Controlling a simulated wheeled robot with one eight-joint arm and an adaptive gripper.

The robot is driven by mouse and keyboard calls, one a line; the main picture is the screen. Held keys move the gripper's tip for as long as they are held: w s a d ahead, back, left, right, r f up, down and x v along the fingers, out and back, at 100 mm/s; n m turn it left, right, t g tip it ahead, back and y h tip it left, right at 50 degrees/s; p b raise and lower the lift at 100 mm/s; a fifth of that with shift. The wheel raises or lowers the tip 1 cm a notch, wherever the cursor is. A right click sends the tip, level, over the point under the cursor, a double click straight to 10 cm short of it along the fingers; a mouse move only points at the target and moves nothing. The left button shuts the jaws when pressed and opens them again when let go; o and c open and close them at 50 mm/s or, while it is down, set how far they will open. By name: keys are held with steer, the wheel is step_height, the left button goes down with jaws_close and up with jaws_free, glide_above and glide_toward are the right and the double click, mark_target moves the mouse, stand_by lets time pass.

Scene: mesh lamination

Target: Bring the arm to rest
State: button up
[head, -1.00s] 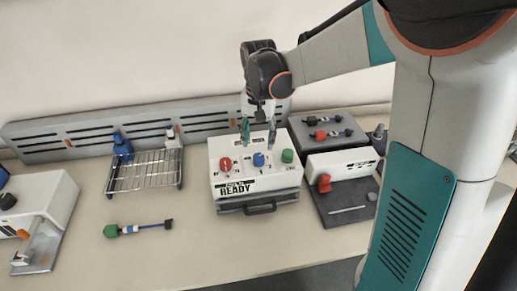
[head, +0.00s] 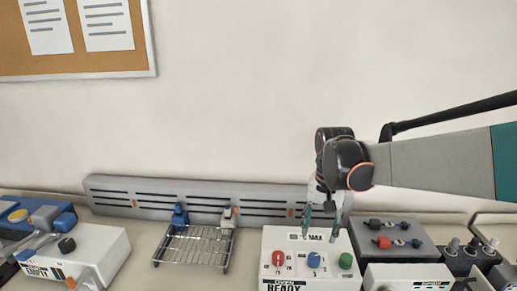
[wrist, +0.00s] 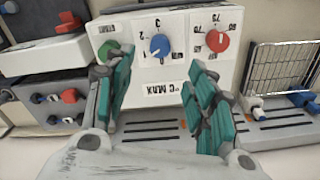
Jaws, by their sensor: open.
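My gripper (head: 323,222) is open and empty, with green finger pads. In the head view it hangs at the back of the white control box (head: 333,258), pointing down. In the wrist view the two fingers (wrist: 165,95) stand apart in front of the box (wrist: 122,28). The box carries a red knob (head: 279,258), a blue knob (head: 314,260) and a green knob (head: 346,261). No contact between the fingers and a knob shows. My arm reaches in from the right. The box's front is cut off below in the head view.
A wire rack (head: 190,249) stands left of the box, and a slotted grey rail (head: 130,196) runs behind. A grey tray with connectors (head: 425,247) lies to the right. A white device (head: 92,258) stands far left.

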steer(key=s+n+t+b, duration=0.3)
steer(key=s+n+t, duration=0.2)
steer(key=s, duration=1.4)
steer(key=shift+a+f+n+t, duration=0.25)
steer(key=shift+a+n+t, duration=0.05)
steer(key=shift+t, duration=0.6)
steer(key=shift+s+d, duration=0.1)
